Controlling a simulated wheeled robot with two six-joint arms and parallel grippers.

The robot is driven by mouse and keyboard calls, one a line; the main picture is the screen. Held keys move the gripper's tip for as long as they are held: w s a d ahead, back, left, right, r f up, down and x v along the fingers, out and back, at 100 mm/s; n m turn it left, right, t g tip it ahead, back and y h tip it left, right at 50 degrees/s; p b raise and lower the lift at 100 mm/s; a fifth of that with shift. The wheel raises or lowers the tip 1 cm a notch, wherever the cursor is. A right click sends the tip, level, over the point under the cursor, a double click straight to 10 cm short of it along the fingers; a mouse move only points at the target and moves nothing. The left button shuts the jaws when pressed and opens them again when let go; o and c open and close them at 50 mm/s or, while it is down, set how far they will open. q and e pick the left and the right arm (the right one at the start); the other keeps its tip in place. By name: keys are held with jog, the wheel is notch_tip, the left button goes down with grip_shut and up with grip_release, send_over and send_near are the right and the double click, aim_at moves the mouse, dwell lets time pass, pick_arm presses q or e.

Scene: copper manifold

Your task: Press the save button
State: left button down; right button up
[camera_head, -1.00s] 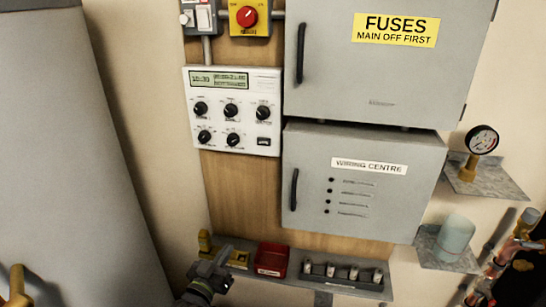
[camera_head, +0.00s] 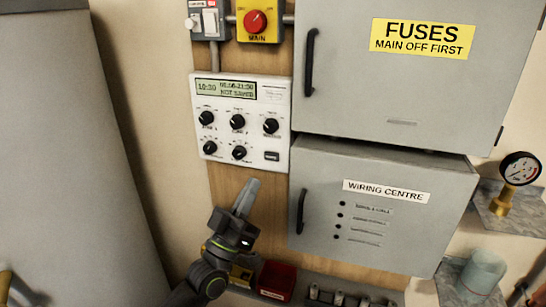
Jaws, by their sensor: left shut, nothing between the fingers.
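The white control panel (camera_head: 241,122) hangs on the wooden board at centre left. Its display (camera_head: 226,89) reads 10:30, a time range and "NOT SAVED". Several black knobs sit below the display. A small dark rectangular button (camera_head: 271,156) is at the panel's lower right; its label is too small to read. My left gripper (camera_head: 252,186) is shut and empty, pointing up, just below the panel's lower edge and a little left of the dark button. It looks apart from the button. My right gripper is not in view.
The grey FUSES box (camera_head: 400,95) and the WIRING CENTRE box (camera_head: 400,225) stand right of the panel, with handles near it. The red MAIN switch (camera_head: 255,22) is above. A shelf below holds a red bin (camera_head: 275,281). A gauge (camera_head: 520,170) is at right.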

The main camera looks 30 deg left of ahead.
aim_at(272, 157)
pick_arm(q)
jog(key=shift+w, duration=0.1)
jog(key=w+a+b, duration=0.2)
jog(key=w, duration=0.6)
jog(key=shift+w+h, duration=0.25)
jog(key=shift+h, duration=0.05)
jog(key=shift+w+a, duration=0.1)
jog(key=shift+w, duration=0.05)
dwell(1.8)
jog(key=shift+w, duration=0.25)
jog(key=shift+w+a+b, duration=0.1)
jog(key=shift+w+b, duration=0.25)
jog(key=shift+b, duration=0.05)
dwell(0.5)
jog(key=shift+s, duration=0.1)
jog(key=shift+s+p, duration=0.45)
jog(key=shift+s, duration=0.25)
jog(key=shift+d, duration=0.2)
